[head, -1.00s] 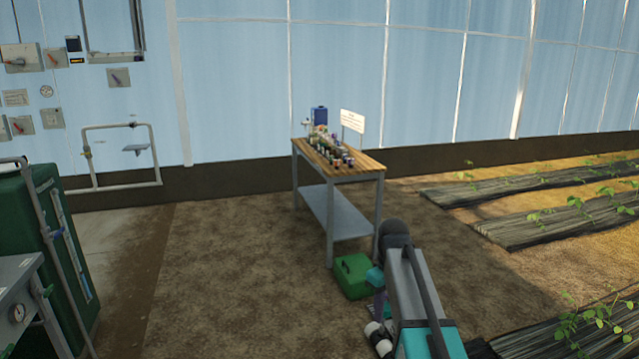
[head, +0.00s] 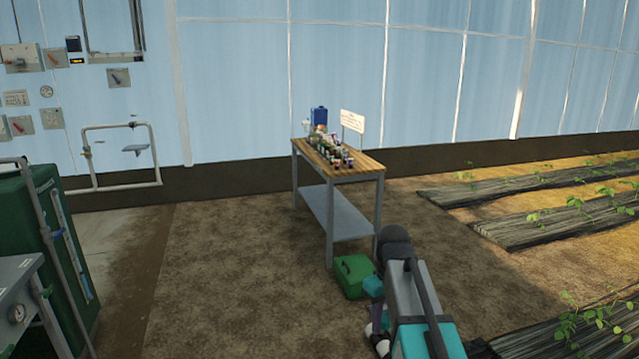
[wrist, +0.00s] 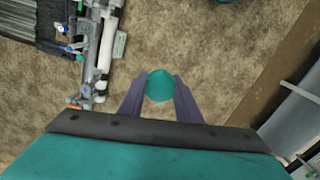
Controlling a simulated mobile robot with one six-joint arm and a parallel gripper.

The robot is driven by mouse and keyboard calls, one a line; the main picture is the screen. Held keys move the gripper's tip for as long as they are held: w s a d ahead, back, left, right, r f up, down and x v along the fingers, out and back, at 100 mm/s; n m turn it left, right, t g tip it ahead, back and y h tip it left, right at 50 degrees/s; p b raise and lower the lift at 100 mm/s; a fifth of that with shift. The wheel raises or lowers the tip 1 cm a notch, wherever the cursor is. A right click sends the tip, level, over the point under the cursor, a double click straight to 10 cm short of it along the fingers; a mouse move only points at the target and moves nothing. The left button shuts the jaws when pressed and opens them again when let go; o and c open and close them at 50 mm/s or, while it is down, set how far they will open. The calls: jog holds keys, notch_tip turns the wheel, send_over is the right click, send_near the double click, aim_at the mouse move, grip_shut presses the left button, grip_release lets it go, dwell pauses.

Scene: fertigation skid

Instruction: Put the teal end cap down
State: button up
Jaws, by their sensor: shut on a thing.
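The teal end cap (wrist: 160,86) is between the two purple fingers of my gripper (wrist: 160,90) in the wrist view. My gripper is shut on it, with one finger at each side. Bare brown soil shows behind the cap, and I cannot tell how high the cap is above it. In the head view my gripper (head: 376,316) points down at the lower right, just in front of a green box, and I cannot make out the cap there.
A wooden-topped bench (head: 350,172) with several small bottles stands ahead. The green box (head: 354,277) is on the ground by its leg. White pipework (wrist: 106,50) lies at the left in the wrist view. Open soil (head: 230,280) spreads left of the box; planted rows (head: 560,210) are at right.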

jog(key=s+f+m, duration=0.5)
jog(key=s+f, duration=0.1)
jog(key=f, duration=0.6)
jog(key=shift+s+f+m, duration=0.25)
jog(key=shift+s+m, duration=0.05)
jog(key=shift+m, duration=0.1)
jog(key=shift+s, duration=0.15)
